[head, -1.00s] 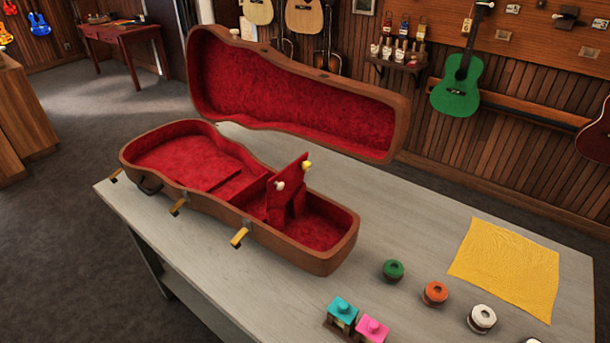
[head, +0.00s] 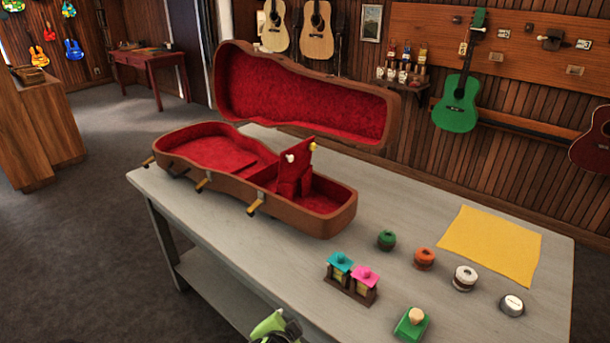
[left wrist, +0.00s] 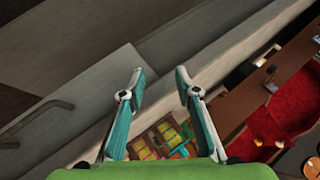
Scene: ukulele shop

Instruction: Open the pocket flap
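The red pocket flap (head: 297,172) stands raised inside the open brown ukulele case (head: 335,222), over the small end compartment. A white knob (head: 290,158) and a yellow knob (head: 313,147) sit on its upper part. My left gripper (head: 277,327) shows only partly at the bottom edge of the head view, in front of the table and well apart from the case. In the left wrist view its two teal fingers (left wrist: 159,84) are spread with nothing between the tips. The red case lining (left wrist: 278,112) shows at right there. My right gripper is in neither current view.
The case lid (head: 310,100) stands open behind. On the grey table (head: 215,238) are two small boxes with teal and pink tops (head: 352,282), several round tins (head: 424,260), a green block (head: 411,323) and a yellow cloth (head: 490,245). Latches stick out along the case's front.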

